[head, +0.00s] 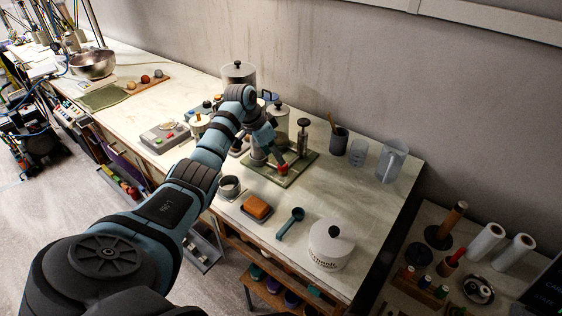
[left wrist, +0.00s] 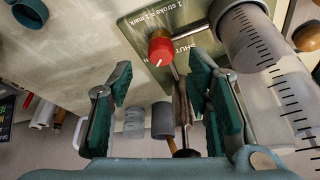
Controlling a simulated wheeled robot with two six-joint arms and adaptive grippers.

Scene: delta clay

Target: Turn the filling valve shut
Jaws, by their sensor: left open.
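The filling valve has a red knob with a small white pointer mark (left wrist: 160,48). It stands on a green plate (left wrist: 150,20) printed with "1 stroke = 1 mark" and a partly hidden "SHUT" label. In the head view the red knob (head: 283,169) shows near the plate's front edge (head: 285,184). My left gripper (left wrist: 160,68) is open and empty, its teal finger pads either side of the line to the knob. The knob appears just beyond the fingertips; contact cannot be told. In the head view my left gripper (head: 277,157) is over the plate. My right gripper is not in view.
A marked clear cylinder (left wrist: 250,40) stands close beside my right-hand finger in the wrist view. A plunger pump (head: 303,135) stands on the plate.

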